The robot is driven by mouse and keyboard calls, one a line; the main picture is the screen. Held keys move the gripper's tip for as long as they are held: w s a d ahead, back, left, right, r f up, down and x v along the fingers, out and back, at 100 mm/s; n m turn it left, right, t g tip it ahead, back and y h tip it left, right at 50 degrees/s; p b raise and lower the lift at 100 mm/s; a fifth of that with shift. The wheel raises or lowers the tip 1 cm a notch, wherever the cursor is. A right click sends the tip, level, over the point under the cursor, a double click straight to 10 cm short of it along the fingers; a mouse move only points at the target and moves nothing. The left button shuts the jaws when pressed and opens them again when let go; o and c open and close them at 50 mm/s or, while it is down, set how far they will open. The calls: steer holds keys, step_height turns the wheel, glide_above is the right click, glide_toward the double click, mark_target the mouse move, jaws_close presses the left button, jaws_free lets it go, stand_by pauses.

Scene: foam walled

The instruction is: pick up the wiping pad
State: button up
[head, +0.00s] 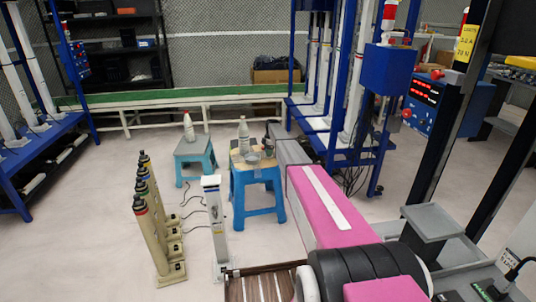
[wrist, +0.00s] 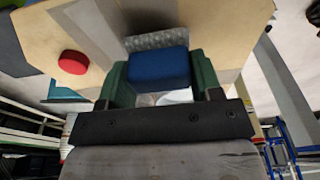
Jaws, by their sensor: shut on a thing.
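The wiping pad (wrist: 158,66) is a blue block with a grey, textured strip along its far side. In the wrist view it sits between the two dark green fingers of my gripper (wrist: 160,70), which is shut on it. Below the pad is a light wooden surface with a grey band. Whether the pad still touches that surface cannot be told.
A red round thing (wrist: 73,62) lies on the wooden surface, left of the pad. A pale bottle (head: 243,132) stands on the nearer stool. A second blue stool (head: 194,154) with a bottle (head: 189,128) stands behind left. Several tan posts (head: 152,222) and a white post (head: 216,225) stand in front.

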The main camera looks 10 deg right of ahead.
mark_target(252, 154)
step_height(252, 154, up, 4)
steer(key=shift+s+a+f, duration=0.1)
steer(key=shift+f, duration=0.1)
steer(key=s+a+r, duration=0.5)
steer(key=a+r, duration=0.1)
steer(key=a, duration=0.4)
steer(key=shift+s+r, duration=0.2)
steer(key=shift+r, duration=0.05)
steer(key=shift+o, duration=0.4)
steer(key=shift+w+f, duration=0.4)
steer(key=shift+f, duration=1.3)
steer(key=shift+w+f, duration=0.35)
steer(key=shift+f, duration=1.35)
steer(key=shift+w+f, duration=0.4)
steer(key=shift+f, duration=1.3)
step_height(252, 154, up, 7)
steer(key=shift+f, duration=0.2)
